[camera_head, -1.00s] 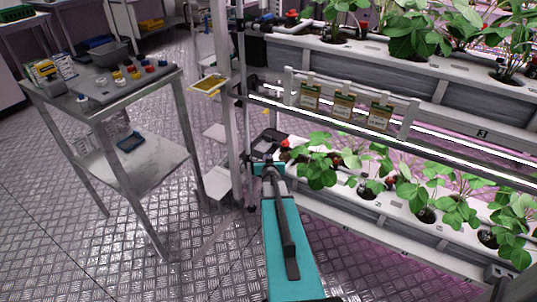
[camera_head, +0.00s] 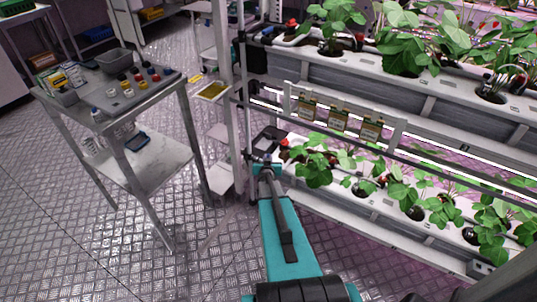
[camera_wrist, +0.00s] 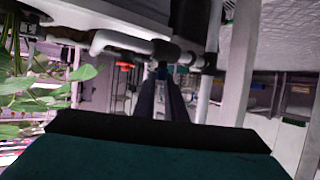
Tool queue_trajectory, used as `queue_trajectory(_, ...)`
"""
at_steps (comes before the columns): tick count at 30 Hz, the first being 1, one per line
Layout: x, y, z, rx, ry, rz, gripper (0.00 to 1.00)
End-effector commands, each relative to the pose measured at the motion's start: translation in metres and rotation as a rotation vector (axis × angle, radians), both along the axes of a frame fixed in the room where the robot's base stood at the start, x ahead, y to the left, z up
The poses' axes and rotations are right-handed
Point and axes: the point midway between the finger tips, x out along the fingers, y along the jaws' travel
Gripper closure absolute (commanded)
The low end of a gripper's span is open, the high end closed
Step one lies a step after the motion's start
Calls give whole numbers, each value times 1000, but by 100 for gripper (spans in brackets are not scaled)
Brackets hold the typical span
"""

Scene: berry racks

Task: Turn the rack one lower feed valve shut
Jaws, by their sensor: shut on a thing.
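The plant rack (camera_head: 455,118) stands on the right, with an upper and a lower white trough. My arm reaches to the left end of the lower trough (camera_head: 395,222), and my gripper (camera_head: 263,166) is at the pipework there. In the wrist view, my gripper's dark fingers (camera_wrist: 161,78) are close together and shut on a small blue part (camera_wrist: 161,71), seemingly the lower feed valve's handle, beside a grey pipe fitting (camera_wrist: 165,50). The fingers hide most of it, so its angle cannot be told. A red part (camera_wrist: 124,65) sits left of the fingers.
A metal cart (camera_head: 150,172) with bottles and small coloured items stands on the left. Rack posts (camera_head: 224,100) rise close by my gripper. Strawberry plants (camera_head: 312,168) hang over the lower trough. Patterned floor (camera_head: 130,265) between cart and rack is clear.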

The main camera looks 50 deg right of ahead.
Motion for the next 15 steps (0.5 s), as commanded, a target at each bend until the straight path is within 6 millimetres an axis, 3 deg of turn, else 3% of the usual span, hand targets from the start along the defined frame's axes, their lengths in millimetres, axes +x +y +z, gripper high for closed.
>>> queue_trajectory(1,3,2,8,-3,-3,0,100)
queue_trajectory(15,4,8,6,-1,-1,-26,100)
